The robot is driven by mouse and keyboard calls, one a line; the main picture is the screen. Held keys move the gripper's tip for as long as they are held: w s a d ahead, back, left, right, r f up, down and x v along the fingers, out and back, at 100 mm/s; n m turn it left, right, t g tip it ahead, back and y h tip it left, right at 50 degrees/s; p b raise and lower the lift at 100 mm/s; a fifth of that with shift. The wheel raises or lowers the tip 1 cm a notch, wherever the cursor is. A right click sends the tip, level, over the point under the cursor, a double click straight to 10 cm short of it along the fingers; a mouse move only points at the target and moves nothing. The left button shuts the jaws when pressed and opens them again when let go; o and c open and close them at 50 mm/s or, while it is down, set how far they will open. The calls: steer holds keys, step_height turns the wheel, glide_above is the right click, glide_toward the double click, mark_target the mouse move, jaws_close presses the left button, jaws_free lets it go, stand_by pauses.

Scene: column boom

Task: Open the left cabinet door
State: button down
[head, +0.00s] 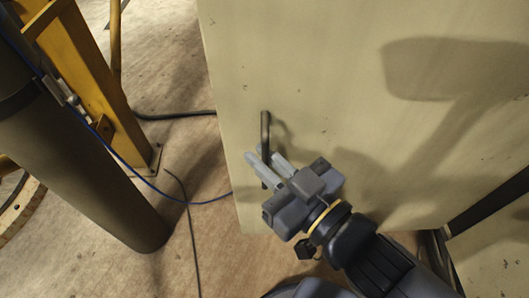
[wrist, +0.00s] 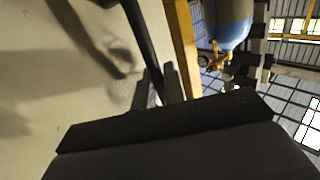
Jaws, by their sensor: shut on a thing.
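The pale cabinet door (head: 320,70) fills the middle and right of the head view, with its free edge on the left. It also shows on the left of the wrist view (wrist: 50,90). A dark upright bar handle (head: 265,128) stands near that edge; in the wrist view the handle (wrist: 143,40) runs down between the fingers. My gripper (head: 264,164) is shut on the lower part of the handle. The fingertips (wrist: 160,85) show on either side of the bar in the wrist view. How far the door stands open I cannot tell.
A yellow steel frame (head: 85,75) stands on the wooden floor (head: 185,165) left of the door. Dark and blue cables lie between them. A blue-grey tank (wrist: 228,20) and a railing show beyond the door edge in the wrist view.

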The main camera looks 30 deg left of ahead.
steer(key=shift+s+d, duration=0.3)
steer(key=shift+s, duration=0.05)
steer(key=c, duration=1.6)
jaws_free()
steer(key=shift+r, duration=0.1)
